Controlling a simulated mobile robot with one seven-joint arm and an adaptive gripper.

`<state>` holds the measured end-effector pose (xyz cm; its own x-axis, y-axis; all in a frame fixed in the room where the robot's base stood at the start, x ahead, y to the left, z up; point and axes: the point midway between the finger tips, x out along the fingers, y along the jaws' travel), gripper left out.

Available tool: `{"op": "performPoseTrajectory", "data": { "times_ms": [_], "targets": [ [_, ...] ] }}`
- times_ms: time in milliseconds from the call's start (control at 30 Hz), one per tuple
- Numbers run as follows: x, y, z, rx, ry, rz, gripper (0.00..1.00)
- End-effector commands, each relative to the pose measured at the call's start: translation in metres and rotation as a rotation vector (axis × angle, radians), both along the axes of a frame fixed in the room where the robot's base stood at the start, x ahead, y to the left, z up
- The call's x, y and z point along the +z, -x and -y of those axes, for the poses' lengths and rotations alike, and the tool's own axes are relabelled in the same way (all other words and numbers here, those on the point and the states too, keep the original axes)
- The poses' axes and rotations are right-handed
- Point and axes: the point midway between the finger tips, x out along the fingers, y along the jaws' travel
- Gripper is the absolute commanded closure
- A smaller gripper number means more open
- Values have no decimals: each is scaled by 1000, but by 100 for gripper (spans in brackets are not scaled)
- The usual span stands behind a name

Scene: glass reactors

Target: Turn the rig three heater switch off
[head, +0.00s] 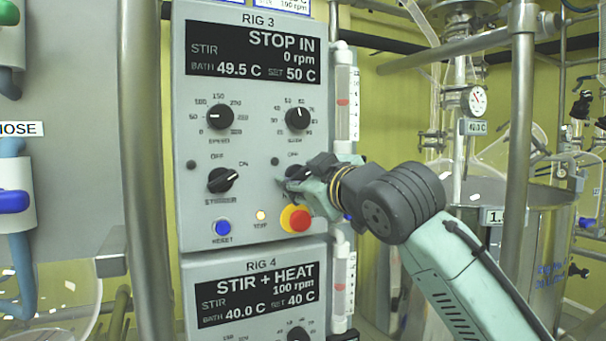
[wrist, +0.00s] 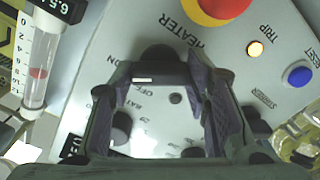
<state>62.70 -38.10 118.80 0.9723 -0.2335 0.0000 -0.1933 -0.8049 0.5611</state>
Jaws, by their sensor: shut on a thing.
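The rig three panel (head: 250,130) stands upright in the head view. Its display (head: 252,55) reads STOP IN, 0 rpm, bath 49.5 C, set 50 C. My gripper (head: 291,182) is at the heater switch, at the panel's lower right, and mostly hides it there. In the wrist view the dark heater switch knob (wrist: 157,58) sits between the fingertips of my gripper (wrist: 162,72), beside the HEATER label. The fingers are shut on it.
A red stop button (head: 295,218) on a yellow base sits just below my gripper. The stirrer switch (head: 222,180) points toward ON. An amber trip lamp (head: 261,215) and blue reset button (head: 222,228) are below. A flow tube (head: 346,105) stands right of the panel.

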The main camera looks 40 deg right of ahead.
Motion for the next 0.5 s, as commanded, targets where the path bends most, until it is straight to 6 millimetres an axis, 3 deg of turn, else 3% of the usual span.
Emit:
{"op": "performPoseTrajectory", "data": {
  "times_ms": [500],
  "targets": [
    [-1, -1, -1, 4, 364, -89, 85]
  ]
}}
